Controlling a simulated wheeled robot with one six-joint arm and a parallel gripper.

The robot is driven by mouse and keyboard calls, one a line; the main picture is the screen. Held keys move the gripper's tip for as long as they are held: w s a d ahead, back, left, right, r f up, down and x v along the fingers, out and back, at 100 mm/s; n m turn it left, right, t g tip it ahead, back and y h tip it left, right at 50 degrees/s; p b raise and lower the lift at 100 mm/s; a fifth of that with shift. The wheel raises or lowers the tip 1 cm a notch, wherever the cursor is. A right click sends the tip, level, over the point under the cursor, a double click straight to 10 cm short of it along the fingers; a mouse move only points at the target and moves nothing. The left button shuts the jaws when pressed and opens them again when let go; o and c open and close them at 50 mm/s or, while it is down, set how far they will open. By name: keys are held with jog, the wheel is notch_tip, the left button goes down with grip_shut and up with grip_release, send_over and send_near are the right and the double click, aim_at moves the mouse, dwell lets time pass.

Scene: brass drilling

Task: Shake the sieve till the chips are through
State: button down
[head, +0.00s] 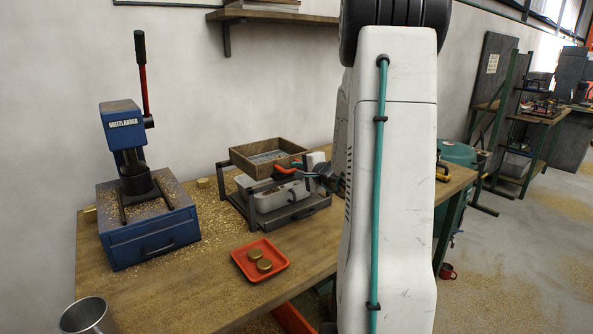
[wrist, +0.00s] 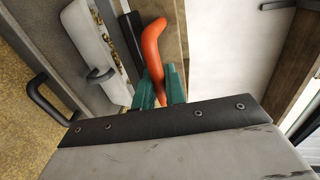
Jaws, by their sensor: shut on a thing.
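The sieve (head: 258,150) is a wooden box frame with a mesh bottom, on a dark metal stand (head: 248,211) in the middle of the workbench. A pale bin (head: 275,198) sits under it and holds some brass chips. My gripper (head: 300,168) is at the sieve's right front side, shut on its orange handle (head: 284,169). In the wrist view the green fingers (wrist: 159,88) close on the orange handle (wrist: 152,42), beside the sieve's wooden wall (wrist: 172,36). The head view shows little of the mesh, so I cannot tell how many chips lie on it.
A blue press (head: 145,215) with a tall lever stands at the left of the bench (head: 185,285). A red tray (head: 260,262) with brass discs lies in front of the stand. Chips litter the bench. A metal cup (head: 88,316) is at the lower left.

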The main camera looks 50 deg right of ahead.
jog(key=d, duration=0.2)
jog(key=s+d, duration=0.1)
jog(key=d, duration=0.1)
jog(key=shift+s+d, duration=0.1)
jog(key=shift+d, duration=0.3)
jog(key=c, duration=1.5)
grip_release()
jog(key=shift+c, duration=0.2)
jog(key=v, duration=0.7)
jog(key=shift+s, duration=0.35)
